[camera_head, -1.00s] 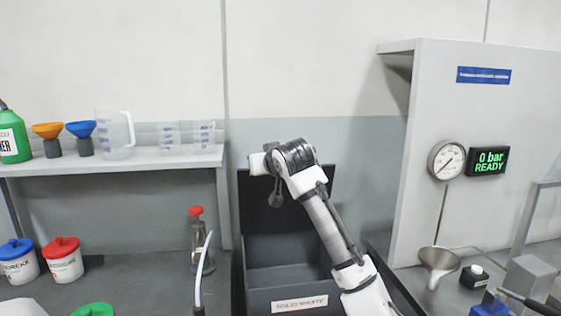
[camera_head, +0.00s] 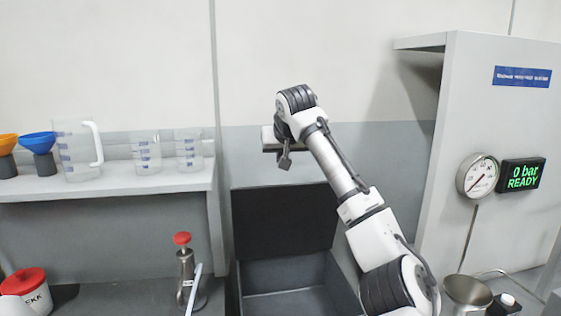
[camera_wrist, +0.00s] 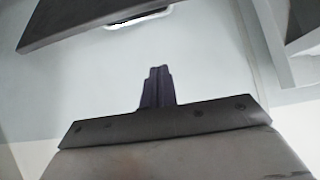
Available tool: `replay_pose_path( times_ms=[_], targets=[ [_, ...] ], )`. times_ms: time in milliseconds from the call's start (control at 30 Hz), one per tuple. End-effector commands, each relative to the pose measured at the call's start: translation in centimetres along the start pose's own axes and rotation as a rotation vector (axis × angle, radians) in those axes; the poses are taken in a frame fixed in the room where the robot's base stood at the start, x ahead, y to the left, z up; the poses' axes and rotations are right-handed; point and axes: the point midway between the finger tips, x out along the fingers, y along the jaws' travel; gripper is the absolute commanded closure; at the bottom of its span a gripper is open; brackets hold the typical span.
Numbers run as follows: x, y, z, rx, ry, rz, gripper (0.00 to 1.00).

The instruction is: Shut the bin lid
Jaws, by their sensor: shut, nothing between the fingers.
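The dark grey bin (camera_head: 290,303) stands low in the middle of the head view, its inside open to view. Its black lid (camera_head: 284,220) stands upright at the back of the bin, open. My gripper (camera_head: 285,161) shows above the lid's top edge in the head view, apart from it in the picture; its depth relative to the lid is unclear. In the wrist view my gripper (camera_wrist: 158,87) has its dark fingers together with nothing between them. A dark slab crosses the top left of the wrist view, probably the lid. My arm hides the bin's right side.
A shelf (camera_head: 120,183) with clear jugs and funnels is at the left. A red-topped bottle (camera_head: 186,275) stands on the bench beside the bin. A grey panel (camera_head: 490,120) with a gauge (camera_head: 478,175) and display stands at the right.

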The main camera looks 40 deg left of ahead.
Motion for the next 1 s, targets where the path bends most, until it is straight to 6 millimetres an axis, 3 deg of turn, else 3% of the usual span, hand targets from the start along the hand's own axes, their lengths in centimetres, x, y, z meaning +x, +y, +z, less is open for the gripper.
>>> replay_pose_path(
  times_ms=[433, 700, 1000],
  targets=[
    [8.4, 0.0, -0.1, -0.001, -0.001, 0.001, 1.00],
    [7.4, 0.1, 2.3, -0.002, 0.002, 0.001, 1.00],
    [7.0, -0.1, 3.7, -0.002, 0.002, 0.000, 1.00]
  ],
)
